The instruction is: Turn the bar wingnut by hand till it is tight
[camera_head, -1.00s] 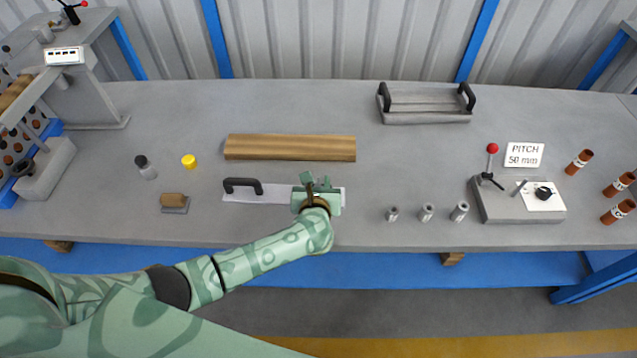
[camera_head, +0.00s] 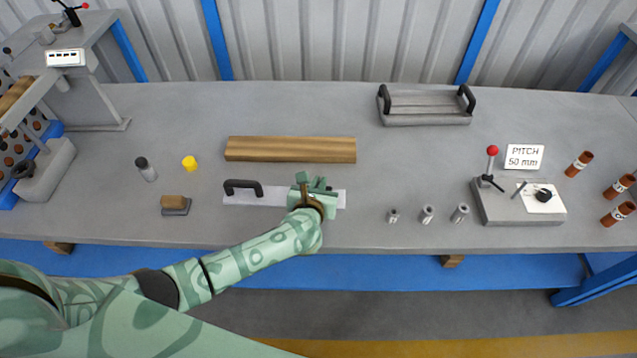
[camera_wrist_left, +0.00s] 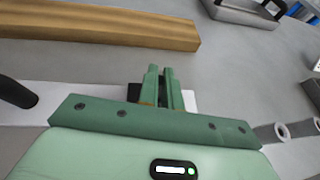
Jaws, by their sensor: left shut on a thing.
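My left gripper (camera_head: 314,184) is over the right part of a flat pale bar (camera_head: 270,197) with a black handle (camera_head: 243,187) at its left end. In the left wrist view the two green fingers (camera_wrist_left: 162,88) are close together, shut on the bar wingnut. The fingers and palm hide the wingnut, so its angle and seating cannot be told. The pale bar shows on both sides of the fingers, and a small dark part (camera_wrist_left: 134,92) shows just left of them. My right gripper is not in view.
A wooden block (camera_head: 290,149) lies behind the bar. A wood-topped block (camera_head: 174,204), a yellow cap (camera_head: 189,163) and a grey bottle (camera_head: 146,169) are left.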

